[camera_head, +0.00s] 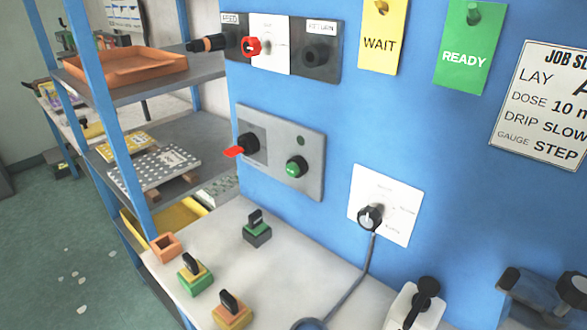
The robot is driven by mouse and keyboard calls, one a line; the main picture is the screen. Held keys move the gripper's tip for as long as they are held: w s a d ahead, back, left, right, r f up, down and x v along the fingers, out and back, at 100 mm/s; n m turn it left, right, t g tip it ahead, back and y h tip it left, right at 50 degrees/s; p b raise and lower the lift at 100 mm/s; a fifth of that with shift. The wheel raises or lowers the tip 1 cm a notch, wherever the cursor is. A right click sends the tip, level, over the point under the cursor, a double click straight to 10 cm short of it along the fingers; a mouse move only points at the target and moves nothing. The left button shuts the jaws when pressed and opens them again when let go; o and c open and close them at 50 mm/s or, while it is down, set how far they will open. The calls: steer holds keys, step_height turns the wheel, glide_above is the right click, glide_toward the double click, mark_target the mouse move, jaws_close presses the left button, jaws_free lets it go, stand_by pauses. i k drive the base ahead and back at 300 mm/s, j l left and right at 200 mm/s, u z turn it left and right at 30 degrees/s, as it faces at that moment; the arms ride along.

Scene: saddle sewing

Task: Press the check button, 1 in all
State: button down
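A grey panel (277,181) is fixed to the blue wall, left of the middle in the head view. A round green button (296,167) in a dark surround sits on its lower right part. The mark on the button is too small to read, so I cannot confirm that it is the check button. A small dark green lamp or dot (301,140) is above it. A black knob with a red lever (235,151) is on the panel's left side. Nothing covers the green button. I cannot make out my gripper in this view.
A white-topped bench (205,258) below carries several coloured blocks with black handles. Above the panel are a red knob (252,46) and a RETURN plate (319,71). A cabled dial (370,216) is at right. Shelving (148,198) stands at left. The space before the panel looks clear.

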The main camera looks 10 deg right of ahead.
mark_target(292, 169)
steer(key=k, duration=1.25)
steer(key=z, duration=1.65)
steer(key=j, duration=0.85)
steer(key=i+j, duration=0.1)
steer(key=j, duration=0.75)
